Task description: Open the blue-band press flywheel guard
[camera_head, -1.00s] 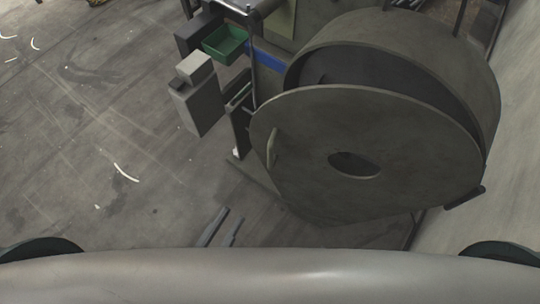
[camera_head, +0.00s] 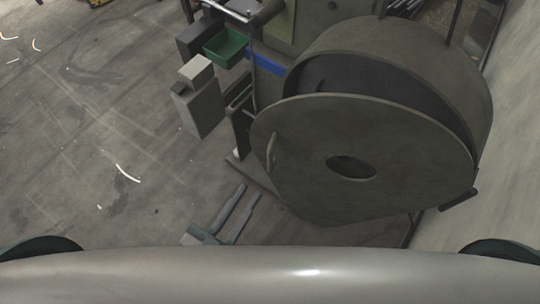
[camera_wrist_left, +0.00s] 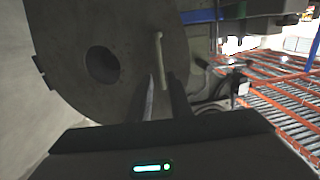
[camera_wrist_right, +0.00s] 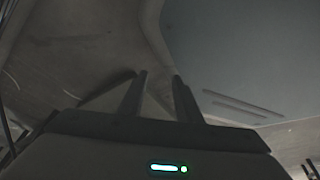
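The press with the blue band (camera_head: 268,64) stands at the upper right in the head view. Its flywheel guard is a large grey-brown disc (camera_head: 410,150) with a round central hole, in front of a drum-shaped housing (camera_head: 400,48). A dark gap shows between disc and housing along the top. An upright bar handle (camera_head: 272,152) sits at the disc's left edge; it also shows in the left wrist view (camera_wrist_left: 157,50). My left gripper (camera_head: 243,189) is open below and left of the handle, apart from it in the head view. My right gripper (camera_wrist_right: 160,74) is open and empty.
A green bin (camera_head: 225,46) and a grey box (camera_head: 200,105) project from the press's left side. A pale wall (camera_head: 500,170) stands close on the right. The floor at left is largely clear, with a few pale scraps. Orange-edged racking (camera_wrist_left: 285,95) shows in the left wrist view.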

